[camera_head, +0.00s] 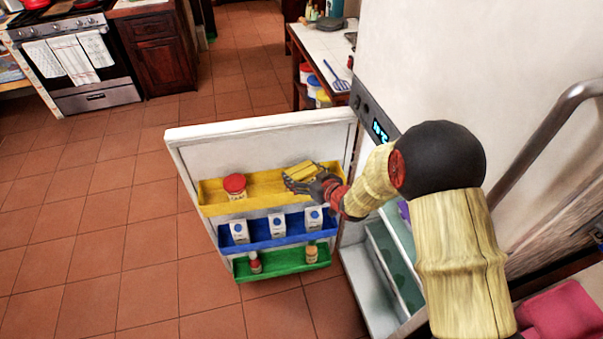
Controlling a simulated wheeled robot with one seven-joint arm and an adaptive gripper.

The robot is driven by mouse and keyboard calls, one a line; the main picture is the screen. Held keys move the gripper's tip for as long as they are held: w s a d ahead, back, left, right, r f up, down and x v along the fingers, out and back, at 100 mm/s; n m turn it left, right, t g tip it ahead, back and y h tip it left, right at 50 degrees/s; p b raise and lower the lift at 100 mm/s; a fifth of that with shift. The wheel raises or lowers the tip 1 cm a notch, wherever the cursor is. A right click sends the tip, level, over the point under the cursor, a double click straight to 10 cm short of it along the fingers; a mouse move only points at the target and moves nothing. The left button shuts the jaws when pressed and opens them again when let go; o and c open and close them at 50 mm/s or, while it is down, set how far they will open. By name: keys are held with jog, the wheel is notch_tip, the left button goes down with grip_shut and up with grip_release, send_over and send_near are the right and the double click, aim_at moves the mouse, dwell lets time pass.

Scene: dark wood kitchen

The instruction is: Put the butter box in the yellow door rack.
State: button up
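A yellow box (301,169), which looks like the butter box, is at the right part of the yellow door rack (262,199) on the open fridge door. It lies slanted in the picture. My gripper (297,184) is right at the box, with its dark fingers along the near side and partly covering it. The fingers overlap the box, so I cannot tell whether they are closed on it. I also cannot tell whether the box rests on the rack or is held just above it. A red-lidded jar (235,186) stands in the left part of the yellow rack.
Below, a blue rack (262,243) holds 3 white cartons, and a green rack (282,268) holds 2 small bottles or jars. The fridge interior (383,270) is open at right. Between jar and box, the yellow rack is clear. Tiled floor lies free to the left.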

jog(key=o, duration=0.4)
jog(key=shift+o, duration=0.2)
jog(key=shift+r, duration=0.15)
jog(key=p+v, duration=0.2)
jog(key=v, duration=0.5)
jog(key=shift+s+d+r, duration=0.1)
jog(key=shift+s+d, duration=0.1)
